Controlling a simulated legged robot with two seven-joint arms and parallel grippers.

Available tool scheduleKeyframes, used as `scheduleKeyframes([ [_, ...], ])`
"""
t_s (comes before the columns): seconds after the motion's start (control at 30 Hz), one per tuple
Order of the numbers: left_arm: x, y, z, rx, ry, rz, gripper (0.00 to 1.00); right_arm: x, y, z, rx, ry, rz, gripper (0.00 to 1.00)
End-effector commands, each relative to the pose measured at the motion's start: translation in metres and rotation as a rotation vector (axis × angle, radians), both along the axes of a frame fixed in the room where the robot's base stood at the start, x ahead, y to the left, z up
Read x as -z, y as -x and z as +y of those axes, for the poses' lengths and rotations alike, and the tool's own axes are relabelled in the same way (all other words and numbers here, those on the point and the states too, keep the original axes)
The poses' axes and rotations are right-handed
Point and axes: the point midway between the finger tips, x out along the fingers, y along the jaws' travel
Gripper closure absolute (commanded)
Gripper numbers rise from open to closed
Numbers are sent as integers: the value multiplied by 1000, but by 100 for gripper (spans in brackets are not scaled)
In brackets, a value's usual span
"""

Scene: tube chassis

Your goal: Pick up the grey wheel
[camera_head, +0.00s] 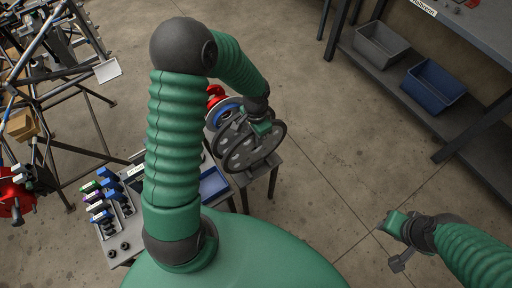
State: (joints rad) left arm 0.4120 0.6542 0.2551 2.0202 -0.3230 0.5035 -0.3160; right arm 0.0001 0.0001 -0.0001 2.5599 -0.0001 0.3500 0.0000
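The grey wheel (240,148) is a large dark disc with several holes, standing tilted at the small stand in the middle of the view. My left arm reaches over from the left, and its gripper (258,126) is at the wheel's upper right part, overlapping it in the picture. The fingertips are too small and partly hidden, so I cannot tell whether they are closed on the wheel. My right gripper (391,245) is at the lower right, far from the wheel, over bare floor. Its fingers are apart and empty.
Behind the wheel is a blue and white round part (222,112) with a red piece (215,93). A low table (107,236) holds small tools and a blue tray (213,184). A tube frame (88,125) stands left. A shelf (400,88) with grey and blue bins stands right. Floor between is clear.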

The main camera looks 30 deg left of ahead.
Motion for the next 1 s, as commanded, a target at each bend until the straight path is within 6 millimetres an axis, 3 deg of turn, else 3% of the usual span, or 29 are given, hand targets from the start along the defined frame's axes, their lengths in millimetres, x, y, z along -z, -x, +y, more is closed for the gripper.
scheduleKeyframes([
  [0.03, 0, 0, 0, 0, 0, 0, 82, 0, 0, 0, 0, 0, 0, 64],
  [0.2, 0, 0, 0, 0, 0, 1, 100, 0, 0, 0, 0, 0, 0, 64],
  [1.0, 1, 0, 0, 0, 0, 3, 100, 0, 0, 0, 0, 0, 0, 64],
])
